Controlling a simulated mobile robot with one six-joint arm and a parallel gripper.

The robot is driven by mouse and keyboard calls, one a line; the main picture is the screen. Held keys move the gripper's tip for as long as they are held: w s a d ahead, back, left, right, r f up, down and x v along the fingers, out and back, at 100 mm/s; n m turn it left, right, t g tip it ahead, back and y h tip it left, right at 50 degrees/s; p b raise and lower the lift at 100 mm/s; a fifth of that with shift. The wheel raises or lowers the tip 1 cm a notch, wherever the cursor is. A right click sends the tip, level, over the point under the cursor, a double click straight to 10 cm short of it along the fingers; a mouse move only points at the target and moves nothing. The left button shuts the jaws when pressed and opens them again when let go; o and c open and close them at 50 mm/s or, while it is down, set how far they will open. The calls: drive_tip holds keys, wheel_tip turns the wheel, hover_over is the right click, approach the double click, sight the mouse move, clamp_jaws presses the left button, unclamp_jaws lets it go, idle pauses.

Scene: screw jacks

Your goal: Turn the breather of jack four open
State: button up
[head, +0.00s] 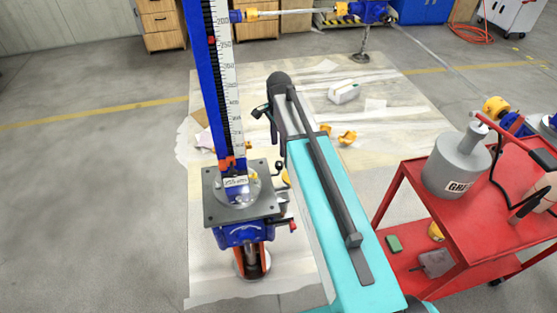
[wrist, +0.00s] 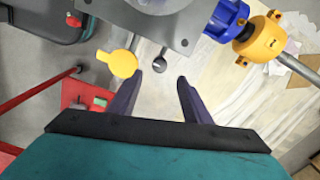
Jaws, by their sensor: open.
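A blue screw jack (head: 242,236) stands upright in the head view, with a grey top plate (head: 216,205) and a tall blue scale post. I can read no jack number on it. A small dark knob (head: 279,165) shows at the plate's right edge. In the wrist view, a dark round knob (wrist: 160,62) and a yellow disc with a tab (wrist: 121,64) sit below the grey plate (wrist: 130,14). I cannot tell which part is the breather. My gripper (wrist: 160,80) is open and empty, its fingertips just below the dark knob in the picture.
A red lever (head: 292,225) sticks out of the jack's right side. A red cart (head: 480,190) with a grey canister (head: 457,165) stands at right. A blue hub and yellow coupling (wrist: 266,38) lie to the right of my fingers. Floor at left is clear.

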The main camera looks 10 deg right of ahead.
sight(278, 163)
drive_tip(key=shift+f+p, duration=0.85)
drive_tip(key=shift+f, duration=3.65)
drive_tip(key=c, duration=1)
drive_tip(key=shift+a, duration=0.1)
drive_tip(key=shift+c, duration=0.2)
